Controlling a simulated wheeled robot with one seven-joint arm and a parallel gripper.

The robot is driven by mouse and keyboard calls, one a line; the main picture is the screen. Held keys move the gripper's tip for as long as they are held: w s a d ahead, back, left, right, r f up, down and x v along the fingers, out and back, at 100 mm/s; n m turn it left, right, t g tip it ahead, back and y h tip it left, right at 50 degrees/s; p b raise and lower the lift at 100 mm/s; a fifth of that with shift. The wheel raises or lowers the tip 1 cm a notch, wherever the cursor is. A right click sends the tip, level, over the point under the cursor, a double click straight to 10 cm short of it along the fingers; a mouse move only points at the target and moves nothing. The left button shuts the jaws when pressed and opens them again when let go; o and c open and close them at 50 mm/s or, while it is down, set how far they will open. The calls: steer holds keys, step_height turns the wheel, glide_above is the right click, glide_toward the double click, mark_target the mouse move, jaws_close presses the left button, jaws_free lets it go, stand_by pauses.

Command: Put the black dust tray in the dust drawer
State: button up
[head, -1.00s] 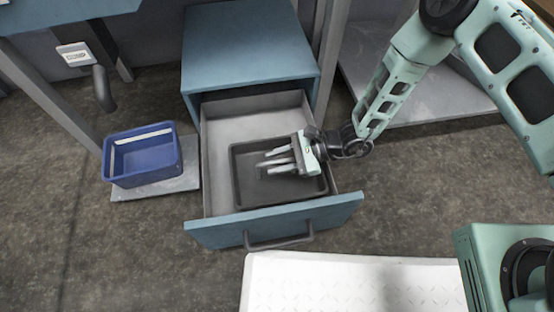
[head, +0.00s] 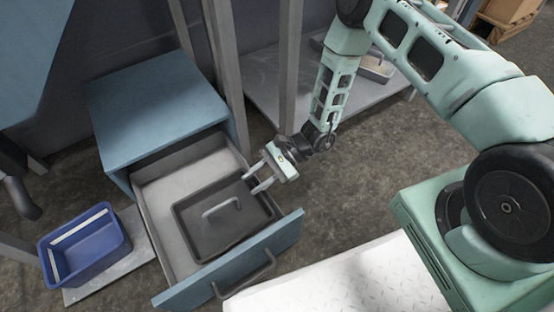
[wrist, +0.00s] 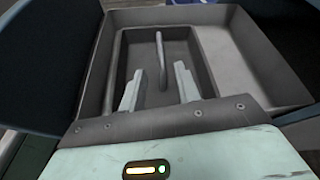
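The black dust tray (head: 225,240) lies flat inside the open dust drawer (head: 163,199), toward its front right part, with a raised grey handle (head: 222,207) in its middle. My gripper (head: 254,179) is open and empty at the right side of the drawer, beside the tray and apart from its handle. In the wrist view the two fingers (wrist: 158,88) are spread, and the tray handle (wrist: 161,62) stands beyond them, between them in the picture. The tray (wrist: 187,41) rests within the drawer walls (wrist: 237,33).
The drawer's blue cabinet (head: 157,105) stands behind it. A blue bin (head: 85,247) sits on a grey plate at the left. A white textured platform (head: 360,283) is in front. A grey post (head: 288,70) and a low shelf (head: 262,80) stand behind my arm.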

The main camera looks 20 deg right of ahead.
steer(key=s+a+r+n+g+h, duration=0.1)
steer(key=s+r+n+g+h, duration=0.15)
steer(key=r+n, duration=0.45)
steer(key=s+a+r+n+g+h, duration=0.1)
steer(key=s+r+n+g+h, duration=0.2)
steer(key=r, duration=0.8)
steer(key=s+d+r+n+t+h, duration=0.7)
steer(key=s+r+n, duration=0.4)
steer(key=r, duration=0.3)
steer(key=shift+d+t, duration=0.45)
steer(key=shift+d, duration=0.1)
steer(key=shift+r, duration=0.1)
